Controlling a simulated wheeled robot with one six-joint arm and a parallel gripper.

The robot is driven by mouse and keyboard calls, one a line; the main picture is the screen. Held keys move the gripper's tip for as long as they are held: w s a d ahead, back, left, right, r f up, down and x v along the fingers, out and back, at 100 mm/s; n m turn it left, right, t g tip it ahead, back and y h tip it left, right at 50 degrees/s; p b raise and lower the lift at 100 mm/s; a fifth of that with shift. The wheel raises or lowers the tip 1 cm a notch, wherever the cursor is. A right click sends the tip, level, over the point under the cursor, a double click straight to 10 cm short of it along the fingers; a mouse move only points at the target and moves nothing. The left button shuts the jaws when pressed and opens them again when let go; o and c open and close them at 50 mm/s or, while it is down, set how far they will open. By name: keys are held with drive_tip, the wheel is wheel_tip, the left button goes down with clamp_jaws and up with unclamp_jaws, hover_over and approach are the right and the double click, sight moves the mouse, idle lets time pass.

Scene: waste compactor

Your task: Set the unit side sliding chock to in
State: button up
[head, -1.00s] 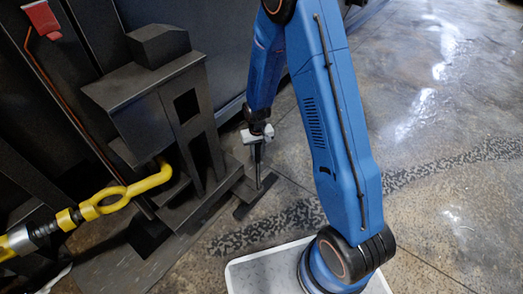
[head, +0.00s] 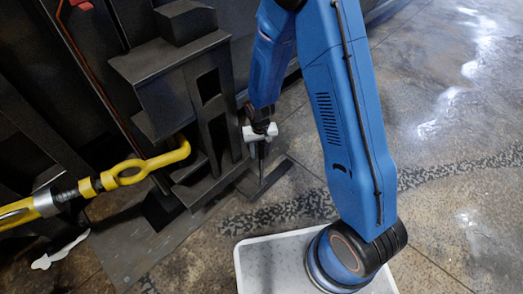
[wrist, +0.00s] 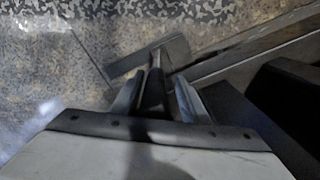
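The sliding chock shows as a flat dark plate (head: 276,176) on the floor at the foot of the dark frame, with a thin upright post (head: 261,165) on it. In the wrist view the plate (wrist: 150,60) lies ahead and the dark post (wrist: 154,92) rises toward the camera. My gripper (head: 262,140) is at the post's upper end. In the wrist view my gripper (wrist: 157,85) has one finger on each side of the post, with narrow gaps showing, wider on the right. The fingers look open around it; firm contact is not visible.
A dark compactor frame (head: 172,88) with a slotted upright stands just left of the post. A yellow hook (head: 150,166) on a yellow-and-black rod reaches in from the left. Open concrete floor (head: 455,130) lies to the right.

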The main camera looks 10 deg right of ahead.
idle(0.3)
wheel_tip(320, 180, up, 17)
drive_tip(key=shift+f, duration=0.2)
drive_tip(key=shift+r, duration=0.35)
idle(0.6)
drive_tip(key=shift+d+r, duration=0.1)
drive_tip(key=shift+r, duration=0.1)
drive_tip(key=s+d+r+t, duration=0.1)
drive_tip(key=s+d+r, duration=0.15)
drive_tip(key=r, duration=0.25)
drive_tip(key=s+d+r, duration=0.2)
drive_tip(key=d+r, duration=0.1)
drive_tip(key=r, duration=0.2)
drive_tip(key=s+d+r+t, duration=0.1)
drive_tip(key=s+d+r, duration=0.2)
drive_tip(key=s, duration=0.4)
drive_tip(key=s+d+r+t, duration=0.1)
drive_tip(key=s+d+r, duration=0.3)
drive_tip(key=s+r, duration=0.2)
drive_tip(key=s+d+r+t, duration=0.1)
drive_tip(key=s+d+r, duration=0.3)
drive_tip(key=s, duration=0.4)
drive_tip(key=shift+s+d+r+t, duration=0.25)
drive_tip(key=shift+s+t, duration=0.15)
